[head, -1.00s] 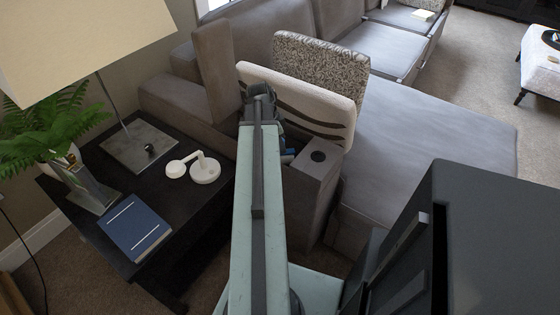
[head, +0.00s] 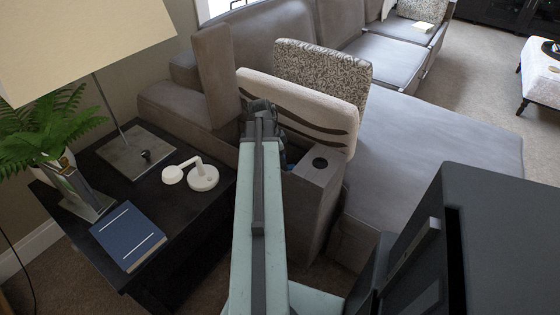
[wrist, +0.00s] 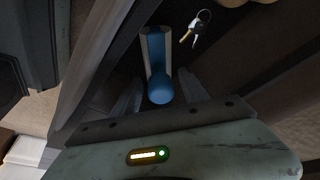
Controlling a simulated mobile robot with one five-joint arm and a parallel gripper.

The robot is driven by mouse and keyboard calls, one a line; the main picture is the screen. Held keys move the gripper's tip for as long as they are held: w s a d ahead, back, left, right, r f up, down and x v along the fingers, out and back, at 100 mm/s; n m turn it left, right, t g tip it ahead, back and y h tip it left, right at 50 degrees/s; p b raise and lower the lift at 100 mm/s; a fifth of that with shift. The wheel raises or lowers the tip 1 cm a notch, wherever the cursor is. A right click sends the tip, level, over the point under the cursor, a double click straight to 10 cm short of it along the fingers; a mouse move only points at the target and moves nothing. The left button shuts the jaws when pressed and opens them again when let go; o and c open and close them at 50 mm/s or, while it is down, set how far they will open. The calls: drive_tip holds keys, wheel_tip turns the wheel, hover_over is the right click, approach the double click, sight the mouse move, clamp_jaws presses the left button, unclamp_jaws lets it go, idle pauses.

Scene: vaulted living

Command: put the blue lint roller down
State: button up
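The blue lint roller (wrist: 157,55) shows in the wrist view, with a blue rounded end towards me and a pale strip along its side. My gripper (wrist: 160,78) has its two fingers spread on either side of the roller's near end, with narrow gaps visible, so it looks open. In the head view my gripper (head: 262,112) is at the sofa's near arm, by the cream cushion. A small bit of blue (head: 290,166) shows beside it; the rest is hidden by my arm. What the roller rests on is dark and hard to make out.
Keys (wrist: 196,28) lie beside the roller. The sofa arm with a round cup hole (head: 320,163) stands right of my arm, and the cream cushion (head: 310,103) is behind. A dark side table (head: 188,222) at left holds a lamp, plant, blue book (head: 128,236) and white object (head: 203,178).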

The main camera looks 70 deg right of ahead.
drive_tip(key=p+v, duration=1.1)
drive_tip(key=v, duration=0.1)
drive_tip(key=shift+p, duration=0.4)
drive_tip(key=shift+r, duration=0.1)
drive_tip(key=shift+s, duration=0.1)
